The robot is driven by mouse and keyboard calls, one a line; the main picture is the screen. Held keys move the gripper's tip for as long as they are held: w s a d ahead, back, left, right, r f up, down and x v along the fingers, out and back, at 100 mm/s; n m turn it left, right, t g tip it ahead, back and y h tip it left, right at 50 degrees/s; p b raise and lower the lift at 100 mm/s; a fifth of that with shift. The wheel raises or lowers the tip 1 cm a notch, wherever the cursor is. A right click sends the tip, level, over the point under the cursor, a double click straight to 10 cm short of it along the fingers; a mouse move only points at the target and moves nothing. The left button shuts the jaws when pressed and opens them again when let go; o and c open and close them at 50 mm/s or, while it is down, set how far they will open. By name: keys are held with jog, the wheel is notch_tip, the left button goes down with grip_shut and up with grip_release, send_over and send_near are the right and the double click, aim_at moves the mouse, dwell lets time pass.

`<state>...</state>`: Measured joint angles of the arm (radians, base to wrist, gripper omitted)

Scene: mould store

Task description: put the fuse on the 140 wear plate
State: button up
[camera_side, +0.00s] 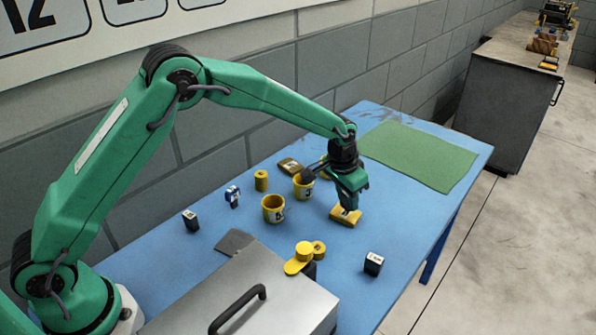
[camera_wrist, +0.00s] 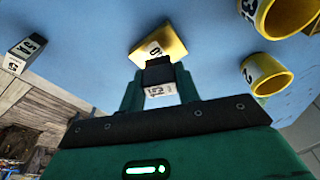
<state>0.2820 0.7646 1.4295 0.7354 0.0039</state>
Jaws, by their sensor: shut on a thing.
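My gripper (camera_side: 347,203) is shut on a small black block with a white label, the fuse (camera_wrist: 160,78), which shows between the fingers in the wrist view. A yellow wear plate (camera_side: 345,217) lies on the blue table directly below the fingertips. It also shows in the wrist view (camera_wrist: 150,38), just beyond the fuse and partly hidden by it. Its white label is partly covered, with a 0 visible; I cannot read the full number. I cannot tell whether the fuse touches the plate. Another dark-and-yellow plate (camera_side: 290,166) lies farther back.
Two yellow cups (camera_side: 273,208) (camera_side: 303,187) and a yellow cylinder (camera_side: 261,180) stand left of my gripper. Small labelled blocks (camera_side: 190,220) (camera_side: 233,197) (camera_side: 373,264) stand around. A grey box (camera_side: 290,300) and yellow round pieces (camera_side: 300,258) are in front. The green mat (camera_side: 420,155) is clear.

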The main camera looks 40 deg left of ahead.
jog(key=shift+f, duration=0.7)
jog(key=shift+f, duration=0.15)
jog(key=o, duration=1)
jog(key=shift+c, duration=0.2)
jog(key=v, duration=1.2)
jog(key=shift+a+r, duration=0.1)
jog(key=shift+r, duration=0.15)
